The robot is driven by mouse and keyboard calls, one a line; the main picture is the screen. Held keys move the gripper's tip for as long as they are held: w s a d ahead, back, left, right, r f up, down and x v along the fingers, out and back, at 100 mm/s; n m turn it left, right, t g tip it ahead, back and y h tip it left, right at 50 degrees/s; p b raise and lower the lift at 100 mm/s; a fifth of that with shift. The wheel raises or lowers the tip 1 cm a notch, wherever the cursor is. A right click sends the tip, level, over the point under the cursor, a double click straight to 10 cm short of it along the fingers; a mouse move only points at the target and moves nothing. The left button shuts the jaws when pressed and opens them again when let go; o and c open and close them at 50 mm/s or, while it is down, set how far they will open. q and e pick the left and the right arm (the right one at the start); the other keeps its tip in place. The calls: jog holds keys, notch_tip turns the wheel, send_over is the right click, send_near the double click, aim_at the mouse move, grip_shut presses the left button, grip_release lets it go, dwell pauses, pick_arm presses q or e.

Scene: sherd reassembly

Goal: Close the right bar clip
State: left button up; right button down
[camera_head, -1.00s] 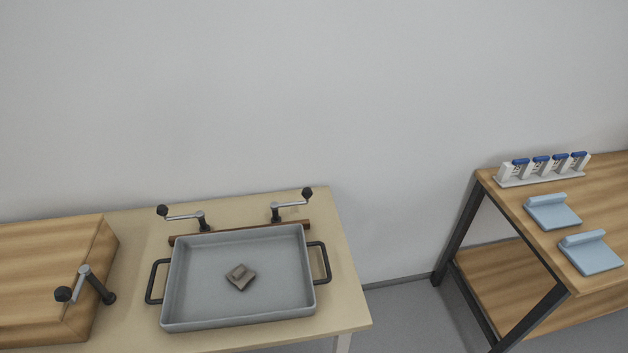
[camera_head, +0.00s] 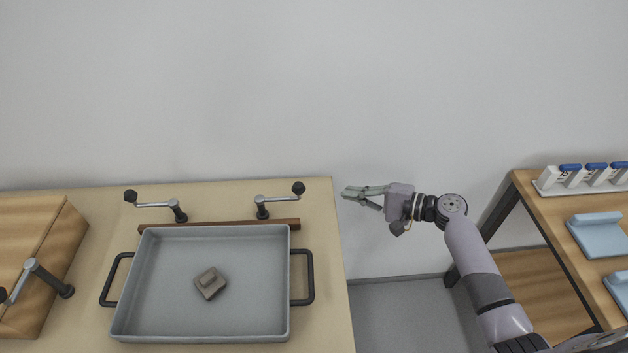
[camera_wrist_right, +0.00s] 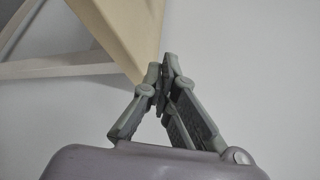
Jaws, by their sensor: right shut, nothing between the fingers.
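The right bar clip (camera_head: 278,199) stands at the back of the beige table, behind the tray's right part. Its metal lever sticks out to the right and ends in a black knob, clear of the brown bar (camera_head: 215,224). The left bar clip (camera_head: 155,204) has its lever pointing left. My right gripper (camera_head: 347,193) is to the right of the right bar clip, just past the table's right edge, and touches nothing. It is shut and empty; its fingertips meet in the wrist view (camera_wrist_right: 165,72). My left gripper is out of view.
A grey tray (camera_head: 140,290) with black handles sits in front of the bar, with a brown sherd (camera_head: 210,283) in it. A wooden block (camera_head: 40,240) with another clip (camera_head: 45,278) is at left. A wooden bench (camera_head: 550,212) stands at right.

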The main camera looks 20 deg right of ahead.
jog(key=r+y, duration=0.1)
jog(key=r, duration=0.2)
jog(key=shift+a+r, duration=0.2)
jog(key=shift+a, duration=0.15)
jog(key=p+x, duration=0.1)
jog(key=x, duration=0.9)
jog(key=shift+w+a+r, duration=0.1)
jog(key=shift+w+r, duration=0.05)
jog(key=s, duration=0.1)
jog(key=s+r+p, duration=0.1)
jog(key=s+p, duration=0.1)
jog(key=shift+s+a+r, duration=0.15)
jog(key=shift+a+r, duration=0.05)
jog(key=shift+a, duration=0.15)
jog(key=shift+s+a+r, duration=0.1)
jog(key=shift+s, duration=0.15)
